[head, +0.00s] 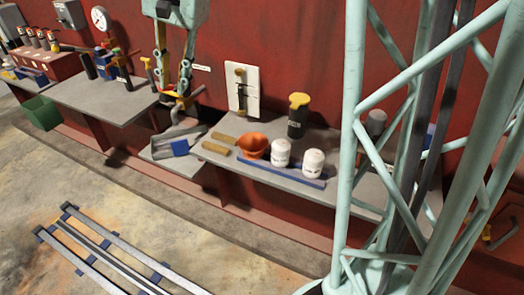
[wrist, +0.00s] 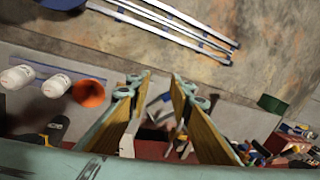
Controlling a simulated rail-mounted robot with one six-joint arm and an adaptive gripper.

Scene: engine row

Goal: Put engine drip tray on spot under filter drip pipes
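My gripper (head: 172,82) hangs above the gap between the left and middle benches in the head view. Its fingers stand apart with nothing between them. The wrist view shows the same open gripper (wrist: 162,84) with yellow pads. A low grey tray-like piece with a blue patch (head: 180,147) lies on a lower shelf below and in front of the gripper; I cannot tell for sure that it is the drip tray. Grey bent pipes (head: 186,129) show just above it, partly hidden.
An orange bowl (head: 253,145), two white canisters (head: 281,153), a blue rail (head: 277,171) and a black yellow-capped container (head: 298,116) stand on the middle bench. Tools crowd the left bench (head: 100,97). A slatted rack (head: 110,252) lies on the otherwise open floor.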

